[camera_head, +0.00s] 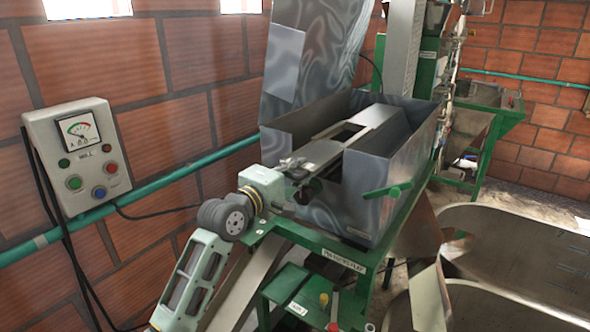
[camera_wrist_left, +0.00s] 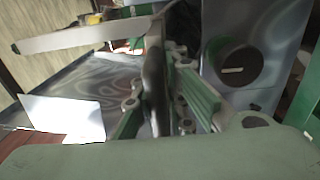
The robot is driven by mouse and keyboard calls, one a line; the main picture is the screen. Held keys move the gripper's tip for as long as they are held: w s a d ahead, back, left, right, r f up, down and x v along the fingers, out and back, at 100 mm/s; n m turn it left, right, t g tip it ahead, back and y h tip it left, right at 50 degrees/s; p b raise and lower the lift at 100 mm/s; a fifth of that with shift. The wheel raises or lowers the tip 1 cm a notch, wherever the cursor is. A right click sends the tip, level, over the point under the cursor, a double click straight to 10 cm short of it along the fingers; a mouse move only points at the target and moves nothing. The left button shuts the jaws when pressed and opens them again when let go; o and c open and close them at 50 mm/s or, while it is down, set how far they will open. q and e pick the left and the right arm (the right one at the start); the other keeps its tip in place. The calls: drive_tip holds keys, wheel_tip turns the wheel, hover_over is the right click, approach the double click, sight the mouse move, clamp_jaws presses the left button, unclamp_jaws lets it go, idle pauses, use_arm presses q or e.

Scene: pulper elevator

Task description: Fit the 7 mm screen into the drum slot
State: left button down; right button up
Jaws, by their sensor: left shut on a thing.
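My left gripper (camera_head: 298,178) reaches in from the left at the near end of the open metal housing (camera_head: 375,195). It is shut on a grey plate, the screen (camera_head: 318,155), which extends over the housing's near side toward the drum (camera_head: 385,130). A dark slot opening (camera_head: 346,133) shows beside the drum. In the left wrist view, green fingers (camera_wrist_left: 158,105) close on the dark, edge-on screen (camera_wrist_left: 154,75). I cannot tell whether the screen is seated in the slot; its size mark is not readable. My right gripper is not in view.
A grey control box (camera_head: 80,160) with a gauge hangs on the brick wall at left. Below is a green stand (camera_head: 300,290) with small labelled items. Metal tanks (camera_head: 520,250) stand at right.

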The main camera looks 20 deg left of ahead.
sight(328, 145)
use_arm(q)
drive_tip(key=shift+x, duration=2)
drive_tip(key=shift+b+x, duration=0.55)
drive_tip(key=shift+x, duration=0.85)
drive_tip(key=shift+b+x, duration=0.5)
drive_tip(key=shift+x, duration=0.85)
drive_tip(key=shift+b+x, duration=0.9)
drive_tip(key=shift+x, duration=0.6)
drive_tip(key=shift+b+x, duration=1.15)
drive_tip(key=shift+x, duration=0.2)
drive_tip(key=c, duration=1.7)
unclamp_jaws()
drive_tip(key=shift+s, duration=0.1)
drive_tip(key=shift+f, duration=0.25)
drive_tip(key=v, duration=1.2)
drive_tip(key=shift+r, duration=0.2)
